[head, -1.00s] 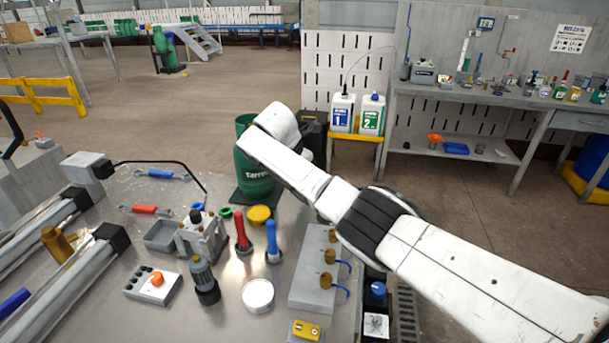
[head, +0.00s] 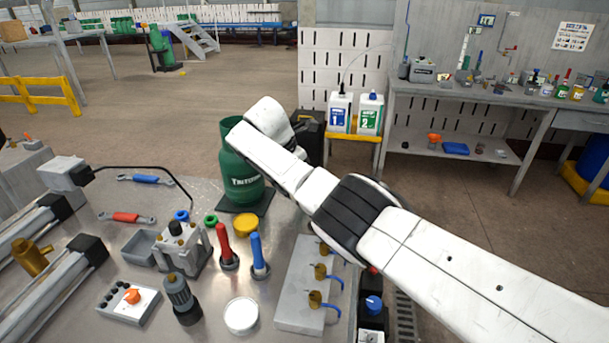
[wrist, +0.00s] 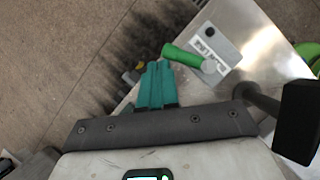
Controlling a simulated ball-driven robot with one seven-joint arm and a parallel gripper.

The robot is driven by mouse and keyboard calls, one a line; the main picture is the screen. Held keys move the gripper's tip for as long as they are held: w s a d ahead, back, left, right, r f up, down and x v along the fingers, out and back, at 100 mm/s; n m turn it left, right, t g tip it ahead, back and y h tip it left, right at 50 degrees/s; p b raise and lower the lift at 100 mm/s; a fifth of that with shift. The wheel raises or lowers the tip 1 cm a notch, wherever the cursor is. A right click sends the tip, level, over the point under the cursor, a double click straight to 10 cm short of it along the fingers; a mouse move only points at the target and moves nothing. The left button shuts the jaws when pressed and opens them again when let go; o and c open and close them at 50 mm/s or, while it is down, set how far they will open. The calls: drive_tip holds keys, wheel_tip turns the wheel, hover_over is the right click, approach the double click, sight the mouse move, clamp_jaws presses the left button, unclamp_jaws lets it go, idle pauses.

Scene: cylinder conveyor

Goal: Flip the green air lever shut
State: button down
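The green air lever (wrist: 183,55) shows in the wrist view as a short green bar. It runs left from a pale round pivot (wrist: 208,66) beside a labelled grey plate (wrist: 214,44). My gripper (wrist: 156,66) has teal fingers lying side by side with no clear gap, and nothing shows between them. The fingertips are just below and left of the lever's free end; I cannot tell whether they touch it. In the head view the lever cannot be made out, and my fingers are hidden beyond my white arm.
A green gas cylinder (head: 238,165) stands on the table (head: 205,318) near my wrist. A red handle (head: 226,245), a blue handle (head: 257,255) and a valve block (head: 298,292) stand nearer. White jugs (head: 339,112) sit on a yellow stand behind. Open floor lies beyond the table.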

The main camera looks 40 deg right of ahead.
drive_tip(key=shift+d+b, duration=0.4)
drive_tip(key=shift+d, duration=0.75)
drive_tip(key=shift+r, duration=0.1)
idle(1.3)
